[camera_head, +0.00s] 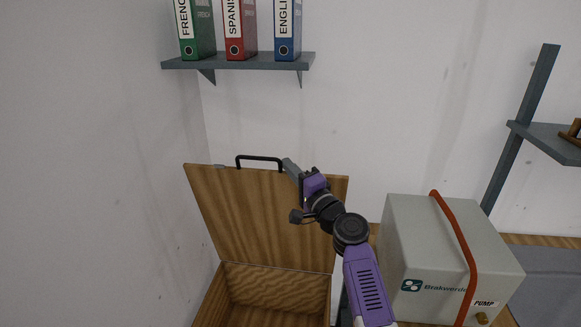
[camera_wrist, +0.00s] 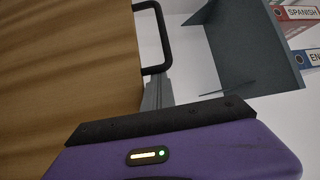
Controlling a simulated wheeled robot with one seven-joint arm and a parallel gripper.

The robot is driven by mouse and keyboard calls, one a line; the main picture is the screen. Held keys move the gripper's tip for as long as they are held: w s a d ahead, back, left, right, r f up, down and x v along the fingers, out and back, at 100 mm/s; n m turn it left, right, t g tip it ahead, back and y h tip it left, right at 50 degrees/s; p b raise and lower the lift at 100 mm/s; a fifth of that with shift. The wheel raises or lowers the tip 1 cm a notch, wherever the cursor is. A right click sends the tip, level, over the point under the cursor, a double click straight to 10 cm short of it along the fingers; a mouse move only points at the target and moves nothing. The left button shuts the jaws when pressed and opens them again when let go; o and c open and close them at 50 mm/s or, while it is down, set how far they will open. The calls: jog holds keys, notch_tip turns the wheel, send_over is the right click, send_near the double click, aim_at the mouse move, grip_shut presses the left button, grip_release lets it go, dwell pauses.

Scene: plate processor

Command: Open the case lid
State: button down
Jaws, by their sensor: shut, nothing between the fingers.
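The wooden case (camera_head: 224,307) stands at the lower left of the head view, with its inside showing. Its lid (camera_head: 245,215) is raised near upright, leaning back toward the wall; in the wrist view the lid (camera_wrist: 65,70) fills the left side. A black handle (camera_head: 259,158) sits on the lid's top edge, and it also shows in the wrist view (camera_wrist: 154,35). My gripper (camera_head: 287,163) is shut and empty at the lid's top edge, by the right end of the handle. I cannot tell whether its fingers touch the handle or lid.
A grey pump box (camera_head: 425,245) with a red strap stands to the right of the case. A wall shelf (camera_head: 240,62) with binders is above the lid. Another shelf (camera_head: 555,140) is at the right. The wall is close at the left.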

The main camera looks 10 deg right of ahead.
jog(key=s+a+f+n+y+b, duration=0.1)
jog(key=s+a+f+b, duration=0.1)
jog(key=s+b, duration=0.3)
jog(key=s+a+f+n+t+y+b, duration=0.1)
jog(key=s+a+f+b, duration=0.1)
jog(key=s+b, duration=0.3)
jog(key=s, duration=0.2)
jog(key=shift+s+a+f+n+t+b, duration=0.2)
jog(key=shift+s+f+n+t+b, duration=0.05)
jog(key=shift+s+n+t+b, duration=0.1)
